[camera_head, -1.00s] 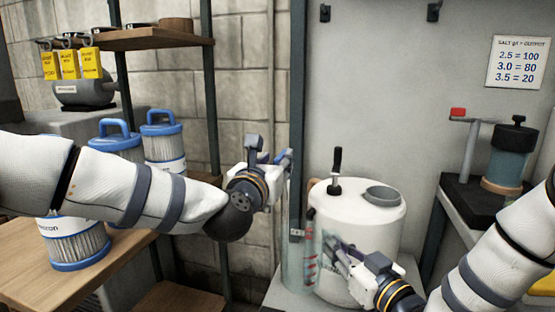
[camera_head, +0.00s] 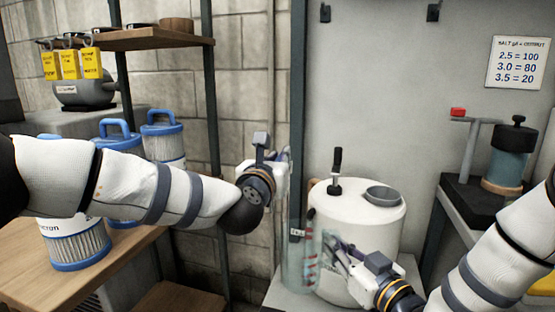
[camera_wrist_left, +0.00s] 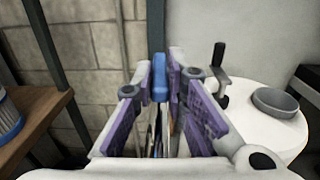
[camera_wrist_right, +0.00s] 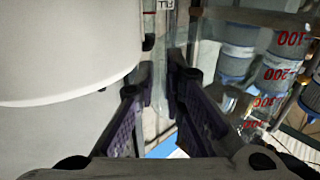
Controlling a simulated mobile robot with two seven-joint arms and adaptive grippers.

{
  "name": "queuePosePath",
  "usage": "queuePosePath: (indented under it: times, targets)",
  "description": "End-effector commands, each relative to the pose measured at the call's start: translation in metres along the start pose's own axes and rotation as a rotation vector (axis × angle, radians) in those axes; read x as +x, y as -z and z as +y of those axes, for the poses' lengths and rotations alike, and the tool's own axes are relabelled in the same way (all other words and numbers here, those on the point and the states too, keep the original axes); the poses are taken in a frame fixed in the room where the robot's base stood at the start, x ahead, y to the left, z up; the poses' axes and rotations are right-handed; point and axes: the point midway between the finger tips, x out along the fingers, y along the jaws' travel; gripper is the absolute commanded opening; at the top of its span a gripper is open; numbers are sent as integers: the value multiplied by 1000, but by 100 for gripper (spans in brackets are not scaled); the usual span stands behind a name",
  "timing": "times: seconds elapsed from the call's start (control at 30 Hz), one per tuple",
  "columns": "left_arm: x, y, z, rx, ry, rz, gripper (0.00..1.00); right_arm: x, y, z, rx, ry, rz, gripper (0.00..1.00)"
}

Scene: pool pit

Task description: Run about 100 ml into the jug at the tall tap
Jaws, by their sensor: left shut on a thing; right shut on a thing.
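The clear jug (camera_head: 305,268) with red marks stands upright in front of the white tank. Its red numbers show on the clear wall in the right wrist view (camera_wrist_right: 275,75). My right gripper (camera_head: 335,245) is shut at the jug's right side; the part held is hard to make out. My left gripper (camera_head: 284,165) is higher up, beside the dark upright post. In the left wrist view a blue lever-like piece (camera_wrist_left: 160,90) sits between its fingers, and it is shut on that. The tall tap's body and spout are mostly hidden. I cannot tell the jug's water level.
The white tank (camera_head: 370,222) with a black handle and grey cap stands right behind the jug. Blue-ended filter cartridges (camera_head: 75,245) stand on the wooden bench at left. A tap with a red handle (camera_head: 458,113) and a dark-lidded container (camera_head: 510,155) are at right.

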Motion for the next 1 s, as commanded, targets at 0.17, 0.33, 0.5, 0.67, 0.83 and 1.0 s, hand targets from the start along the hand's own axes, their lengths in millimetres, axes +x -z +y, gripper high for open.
queuePosePath:
  times: [0.17,0.33,0.5,0.67,0.83,1.0]
  targets:
    - [1,-3,-7,0,-86,-9,0,0,0,0,0,0,1,0]
    - [2,-3,-16,2,-209,-7,0,0,1,0,0,0,1,0]
    - [5,-3,-23,3,-329,-7,0,0,1,0,0,0,2,0]
    - [7,-4,-29,5,-421,-8,0,0,1,0,0,0,2,0]
    - [9,-4,-33,7,-488,-8,0,0,1,0,0,0,2,0]
    - [9,-4,-34,5,-525,-6,0,0,1,0,0,0,2,0]
